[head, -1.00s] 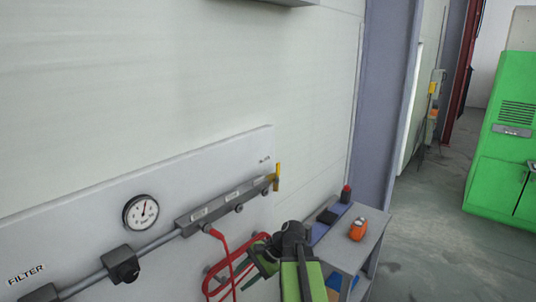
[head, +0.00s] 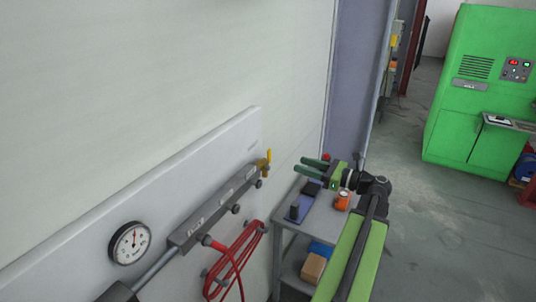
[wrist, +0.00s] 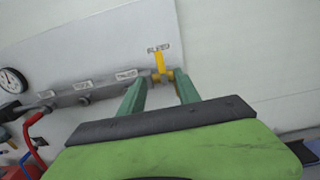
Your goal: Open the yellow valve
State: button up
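The yellow valve (head: 264,162) sits at the right end of the grey manifold bar (head: 215,208) on the wall panel. In the wrist view the yellow valve (wrist: 160,66) shows its handle pointing up, beyond and between my fingertips. My gripper (head: 314,163) is to the right of the valve in the head view, its green fingers pointing left toward it, with a gap between. In the wrist view my gripper (wrist: 158,85) has its two fingers apart with nothing held between them.
A pressure gauge (head: 131,243) is on the panel at left. A red hose (head: 236,262) hangs below the manifold. A grey workbench (head: 290,222) with an orange object (head: 342,200) stands beyond the arm. A green cabinet (head: 480,90) is at the far right. The floor between is clear.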

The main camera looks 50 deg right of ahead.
aim_at(270, 155)
jog(key=x, duration=1.3)
jog(key=shift+w+a, duration=0.1)
jog(key=shift+w, duration=0.3)
grip_shut()
dwell(0.5)
